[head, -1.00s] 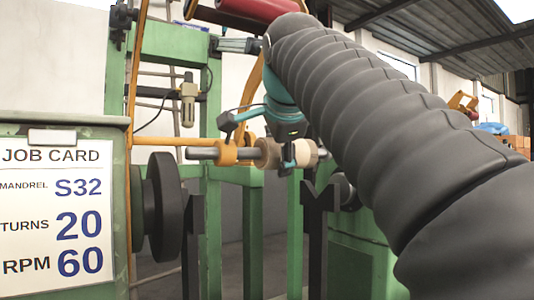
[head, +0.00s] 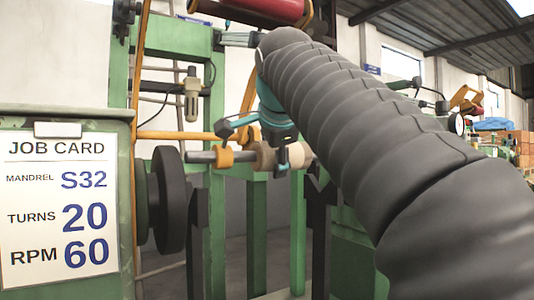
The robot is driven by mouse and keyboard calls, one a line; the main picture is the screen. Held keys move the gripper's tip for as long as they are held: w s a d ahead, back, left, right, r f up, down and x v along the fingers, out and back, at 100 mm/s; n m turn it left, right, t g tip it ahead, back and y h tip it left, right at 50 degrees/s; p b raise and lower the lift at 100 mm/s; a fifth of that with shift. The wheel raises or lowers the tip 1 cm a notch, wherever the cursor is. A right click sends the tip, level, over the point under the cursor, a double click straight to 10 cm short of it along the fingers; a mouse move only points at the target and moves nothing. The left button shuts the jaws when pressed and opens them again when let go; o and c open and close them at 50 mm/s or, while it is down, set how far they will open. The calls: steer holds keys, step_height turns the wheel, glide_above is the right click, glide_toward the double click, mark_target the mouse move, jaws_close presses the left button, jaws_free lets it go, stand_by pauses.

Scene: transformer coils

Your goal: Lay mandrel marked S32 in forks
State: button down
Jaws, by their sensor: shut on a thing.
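The mandrel is a grey rod (head: 200,157) with a yellow collar (head: 225,158) and tan cylindrical sections (head: 266,157). It lies about level across the middle of the head view. My gripper (head: 278,150), teal and dark, is shut on the mandrel from above. The forks are two dark uprights, the left fork (head: 196,225) and the right fork (head: 319,215). The mandrel appears slightly above the fork tops, between the two. My arm partly hides the right fork and the area beyond the mandrel's right end. No marking is legible on the mandrel.
A job card (head: 60,205) reading S32, 20 turns, 60 RPM hangs on the green cabinet (head: 70,115) at left. A dark round plate (head: 170,200) stands beside the left fork. A red roll (head: 268,10) is overhead. A green frame (head: 215,235) stands behind.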

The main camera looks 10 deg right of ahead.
steer(key=shift+w+a+f, duration=0.15)
steer(key=shift+w+f, duration=0.15)
steer(key=shift+w, duration=0.15)
steer(key=shift+w+a+f, duration=0.15)
steer(key=shift+w+f, duration=0.1)
steer(key=shift+w, duration=0.2)
steer(key=shift+w+f+b, duration=0.1)
steer(key=shift+f+b, duration=0.25)
steer(key=shift+b, duration=0.15)
steer(key=shift+f+b, duration=2.05)
steer(key=shift+f, duration=0.3)
steer(key=shift+f, duration=0.25)
steer(key=shift+c, duration=1)
jaws_free()
steer(key=shift+f, duration=0.1)
